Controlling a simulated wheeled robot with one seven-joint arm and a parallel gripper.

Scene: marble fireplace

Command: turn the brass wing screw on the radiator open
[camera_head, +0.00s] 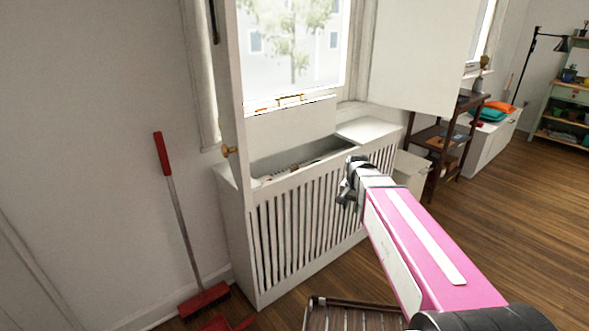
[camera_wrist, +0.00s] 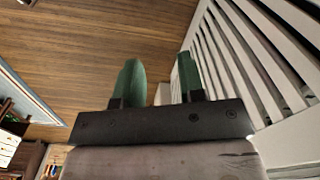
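The white slatted radiator cover (camera_head: 312,215) stands below the window, and its slats also show in the wrist view (camera_wrist: 255,60). Part of its top is open, and small dark and brownish parts (camera_head: 292,170) show inside. I cannot make out the brass wing screw for certain. My gripper (camera_head: 347,185) is in front of the cover's right part, near the height of its top edge. In the wrist view its two green fingers (camera_wrist: 158,78) are apart with nothing held between them. The slats are to the right of the fingers.
A white panel with a brass knob (camera_head: 228,151) stands upright at the cover's left. A red broom (camera_head: 182,220) leans on the left wall. A slatted wooden piece (camera_head: 345,316) is on the floor in front. A dark shelf (camera_head: 446,140) stands right. The wooden floor (camera_head: 530,210) at right is clear.

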